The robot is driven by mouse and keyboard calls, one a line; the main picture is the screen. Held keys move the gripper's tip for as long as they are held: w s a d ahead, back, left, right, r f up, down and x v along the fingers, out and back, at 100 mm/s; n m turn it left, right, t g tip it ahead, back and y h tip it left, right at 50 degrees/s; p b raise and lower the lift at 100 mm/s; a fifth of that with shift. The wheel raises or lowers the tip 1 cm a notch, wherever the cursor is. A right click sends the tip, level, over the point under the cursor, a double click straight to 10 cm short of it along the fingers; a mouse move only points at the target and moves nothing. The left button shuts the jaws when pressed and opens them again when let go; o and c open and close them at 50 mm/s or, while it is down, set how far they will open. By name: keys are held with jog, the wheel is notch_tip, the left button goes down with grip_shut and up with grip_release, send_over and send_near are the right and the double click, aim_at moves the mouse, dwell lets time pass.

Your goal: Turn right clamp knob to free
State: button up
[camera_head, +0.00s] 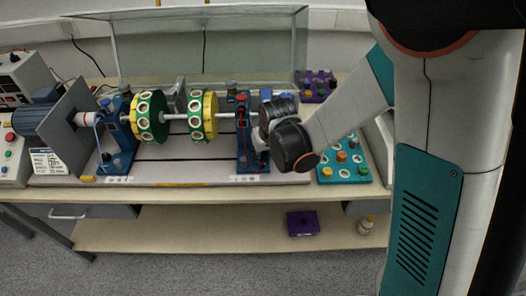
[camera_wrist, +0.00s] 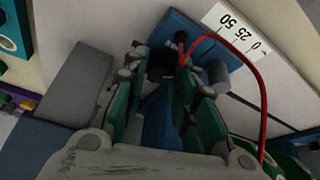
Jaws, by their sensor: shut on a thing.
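The right blue bearing stand (camera_head: 252,167) stands at the right end of the shaft, with a red part near its top. In the wrist view its blue body (camera_wrist: 160,125) runs between my gripper's two green-padded fingers. My gripper (camera_wrist: 162,70) is shut on a dark piece between its fingertips, which I take to be the right clamp knob (camera_wrist: 161,73); its shape is mostly hidden. In the head view my gripper (camera_head: 259,150) is low at the stand's right side, largely covered by my arm. The knob's setting cannot be read.
A shaft (camera_head: 176,117) carries two green-and-yellow discs left of the stand. A red cable (camera_wrist: 262,90) loops beside my fingers, near a 0-25-50 scale (camera_wrist: 235,35). A teal tray (camera_head: 325,180) with coloured pieces lies right. A clear guard (camera_head: 205,50) stands behind.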

jog(key=n+y, duration=0.1)
jog(key=n, duration=0.1)
jog(key=shift+w+d+n+b, duration=0.1)
jog(key=shift+d+n+b, duration=0.05)
jog(key=shift+n+b, duration=0.2)
jog(key=shift+d+n+g+y, duration=0.1)
jog(key=shift+n+g+y, duration=0.55)
jog(key=shift+n, duration=1.3)
jog(key=shift+w, duration=0.1)
jog(key=o, duration=1.1)
jog(key=shift+c, duration=0.2)
jog(key=v, duration=1.2)
jog(key=shift+w, duration=0.1)
